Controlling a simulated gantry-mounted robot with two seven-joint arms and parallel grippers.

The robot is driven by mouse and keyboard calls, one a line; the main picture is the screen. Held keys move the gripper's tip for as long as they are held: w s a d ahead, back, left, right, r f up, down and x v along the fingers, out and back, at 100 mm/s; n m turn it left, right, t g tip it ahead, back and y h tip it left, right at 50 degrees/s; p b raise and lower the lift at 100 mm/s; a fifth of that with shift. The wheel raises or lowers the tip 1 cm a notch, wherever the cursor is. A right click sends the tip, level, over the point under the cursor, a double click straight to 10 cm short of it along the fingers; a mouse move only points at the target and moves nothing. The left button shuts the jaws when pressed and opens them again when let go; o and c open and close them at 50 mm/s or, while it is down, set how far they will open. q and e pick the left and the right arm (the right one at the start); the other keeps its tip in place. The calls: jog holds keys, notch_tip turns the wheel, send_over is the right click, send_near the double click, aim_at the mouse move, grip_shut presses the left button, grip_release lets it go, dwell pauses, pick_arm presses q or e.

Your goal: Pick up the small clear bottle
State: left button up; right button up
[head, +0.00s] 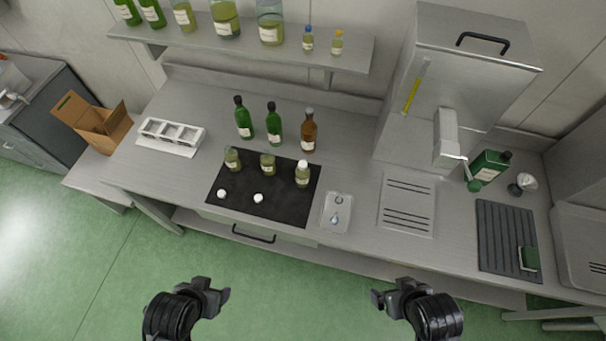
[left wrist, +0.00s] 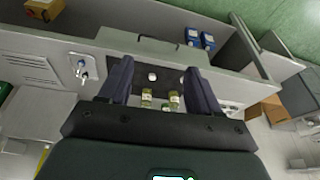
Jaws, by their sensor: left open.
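Three small clear glass bottles with pale labels and greenish contents stand upright on a black mat (head: 239,199): a left one (head: 232,160), a middle one (head: 267,164) and a right one (head: 302,175) with a white cap. Two loose white caps, a left one (head: 221,194) and a right one (head: 258,198), lie in front. My left gripper (head: 219,292) is open and empty, out over the floor in front of the bench. In the left wrist view, small bottles (left wrist: 147,98) show beyond its spread fingers. My right gripper (head: 384,298) is also in front of the bench; its jaw opening is unclear.
Two green bottles (head: 273,125) and a brown bottle (head: 308,132) stand behind the mat. A small clear tray (head: 337,224) is at its right, a white rack (head: 171,133) to the left. A shelf (head: 355,55) with more bottles hangs above.

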pick_arm(q)
jog(key=shift+o, duration=0.5)
jog(key=o, duration=0.4)
jog(key=shift+o, duration=0.2)
